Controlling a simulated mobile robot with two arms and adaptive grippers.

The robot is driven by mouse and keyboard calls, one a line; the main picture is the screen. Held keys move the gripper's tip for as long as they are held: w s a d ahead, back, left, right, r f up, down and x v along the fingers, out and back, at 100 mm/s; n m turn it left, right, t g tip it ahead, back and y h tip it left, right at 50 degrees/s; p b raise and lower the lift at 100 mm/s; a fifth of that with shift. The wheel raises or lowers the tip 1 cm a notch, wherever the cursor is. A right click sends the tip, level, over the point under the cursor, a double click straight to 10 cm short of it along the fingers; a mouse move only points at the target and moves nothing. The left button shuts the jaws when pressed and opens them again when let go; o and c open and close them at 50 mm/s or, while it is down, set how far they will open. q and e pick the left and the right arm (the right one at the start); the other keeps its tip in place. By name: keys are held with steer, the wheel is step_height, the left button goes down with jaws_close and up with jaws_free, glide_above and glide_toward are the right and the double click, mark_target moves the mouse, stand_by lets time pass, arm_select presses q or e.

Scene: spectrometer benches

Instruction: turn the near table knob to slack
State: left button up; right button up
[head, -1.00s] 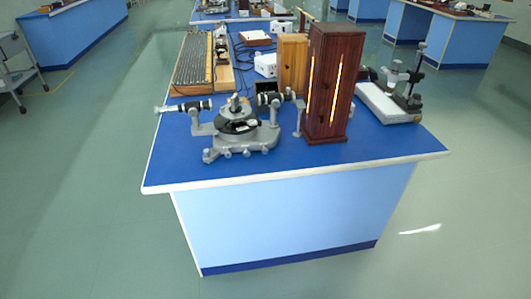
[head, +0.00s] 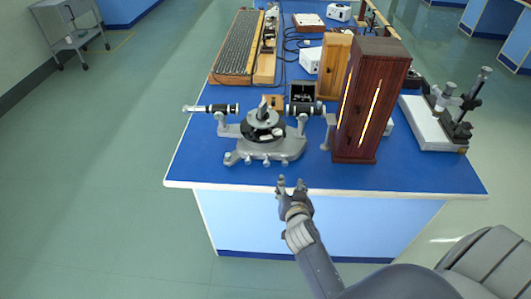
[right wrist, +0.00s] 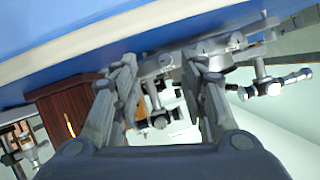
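The spectrometer (head: 262,148) stands near the front edge of the blue bench, with a dark round table in its middle and a black tube on each side. Several small grey knobs (head: 266,162) stick out along the front of its base; which one is the near table knob I cannot tell. My right gripper (head: 290,183) is in front of the bench edge, just short of the spectrometer, touching nothing. In the right wrist view its fingers (right wrist: 158,62) are apart and empty, with the spectrometer (right wrist: 160,68) beyond them. My left gripper is not in view.
A tall dark wooden lamp box (head: 372,100) with a bright slit stands right of the spectrometer. A microscope-like stand on a white base (head: 430,130) is farther right. A long grating-like tray (head: 238,48) lies behind. The bench's front strip (head: 400,183) is clear.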

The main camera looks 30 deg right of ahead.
mark_target(286, 164)
steer(key=w+d, duration=0.1)
steer(key=w, duration=0.1)
steer(key=w+d, duration=0.1)
steer(key=w, duration=0.2)
steer(key=w+d+f, duration=0.1)
steer(key=w, duration=0.2)
steer(key=shift+w+d+f+p, duration=0.1)
steer(key=shift+d+p, duration=0.2)
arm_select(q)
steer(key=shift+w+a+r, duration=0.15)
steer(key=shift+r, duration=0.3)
arm_select(e)
steer(key=shift+x, duration=0.9)
steer(key=shift+c, duration=0.3)
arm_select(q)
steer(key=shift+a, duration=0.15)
arm_select(e)
jaws_close()
